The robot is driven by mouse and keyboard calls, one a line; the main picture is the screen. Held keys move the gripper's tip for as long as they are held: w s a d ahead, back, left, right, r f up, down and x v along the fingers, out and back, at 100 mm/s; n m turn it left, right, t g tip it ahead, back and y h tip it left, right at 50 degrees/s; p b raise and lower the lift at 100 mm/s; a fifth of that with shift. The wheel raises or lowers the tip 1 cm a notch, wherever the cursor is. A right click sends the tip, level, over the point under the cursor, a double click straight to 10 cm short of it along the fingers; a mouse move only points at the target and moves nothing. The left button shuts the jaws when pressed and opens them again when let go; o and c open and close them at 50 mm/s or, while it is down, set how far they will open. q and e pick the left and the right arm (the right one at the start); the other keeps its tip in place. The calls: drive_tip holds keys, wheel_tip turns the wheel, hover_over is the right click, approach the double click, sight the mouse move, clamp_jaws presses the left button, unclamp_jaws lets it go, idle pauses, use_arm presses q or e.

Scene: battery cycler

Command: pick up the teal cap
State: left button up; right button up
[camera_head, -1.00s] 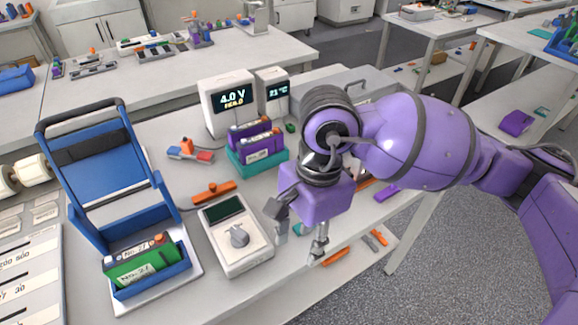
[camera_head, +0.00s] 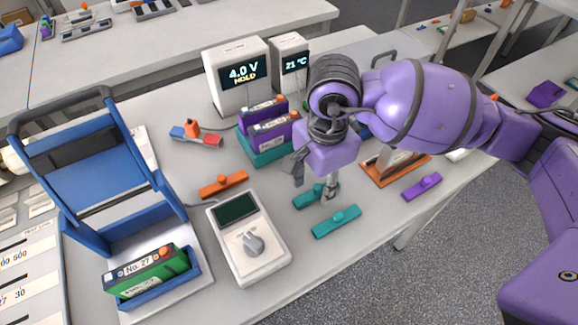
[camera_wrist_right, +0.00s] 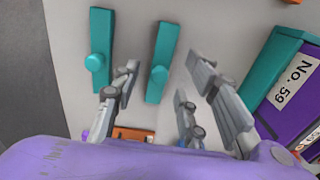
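Two teal caps, each a flat bar with a round knob, lie on the bench below my right gripper (camera_head: 313,181). The rear teal cap (camera_head: 304,200) is partly hidden by the gripper; the front teal cap (camera_head: 336,221) lies clear of it. In the right wrist view, the rear cap (camera_wrist_right: 163,50) appears between the open fingers (camera_wrist_right: 166,75), and the front cap (camera_wrist_right: 98,50) lies outside them to the left. The gripper is open and empty above the bench; the exact height is hard to tell. My left gripper is not in view.
An orange cap (camera_head: 223,184) and a white meter (camera_head: 243,258) lie left of the gripper. A teal holder (camera_head: 262,160) with purple batteries (camera_head: 274,133) stands behind. A purple cap (camera_head: 422,187) lies right, beside an orange-based stand (camera_head: 381,178). The bench's front edge is close.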

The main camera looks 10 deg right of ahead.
drive_tip(key=shift+s+f, duration=0.1)
drive_tip(key=shift+f, duration=0.75)
drive_tip(key=shift+c, duration=0.5)
drive_tip(key=c, duration=0.8)
drive_tip(key=shift+r, duration=0.1)
drive_tip(key=shift+c, duration=0.2)
